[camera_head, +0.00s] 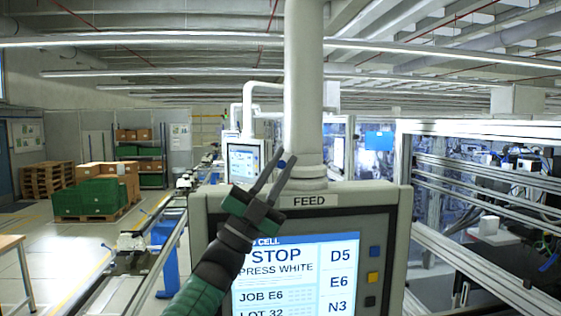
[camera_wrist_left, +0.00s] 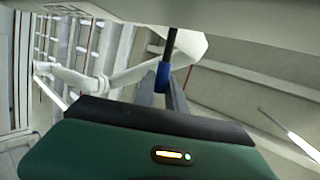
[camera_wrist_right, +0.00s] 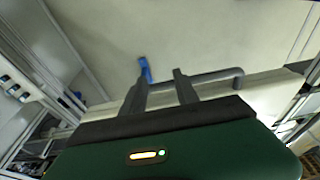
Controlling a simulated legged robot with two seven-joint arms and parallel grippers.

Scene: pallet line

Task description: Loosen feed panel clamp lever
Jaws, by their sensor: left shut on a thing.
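The feed panel (camera_head: 309,201) stands in front of me, with a lit screen and a white post rising from its top. The clamp lever is a thin dark rod with a blue end (camera_head: 281,164), at the foot of the post. My left gripper (camera_head: 279,163) reaches up across the panel's front and is shut on this lever. In the left wrist view the blue part (camera_wrist_left: 163,74) sits between the fingertips, with the dark rod above it. My right gripper (camera_wrist_right: 160,80) shows only in its own wrist view, its fingers apart and nothing visible between them.
In the right wrist view a grey bar handle (camera_wrist_right: 218,76) and a blue piece (camera_wrist_right: 145,69) lie just beyond the fingers. In the head view a metal guard frame (camera_head: 480,180) stands at right and a conveyor (camera_head: 130,262) at left. Green crates (camera_head: 88,197) are farther back.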

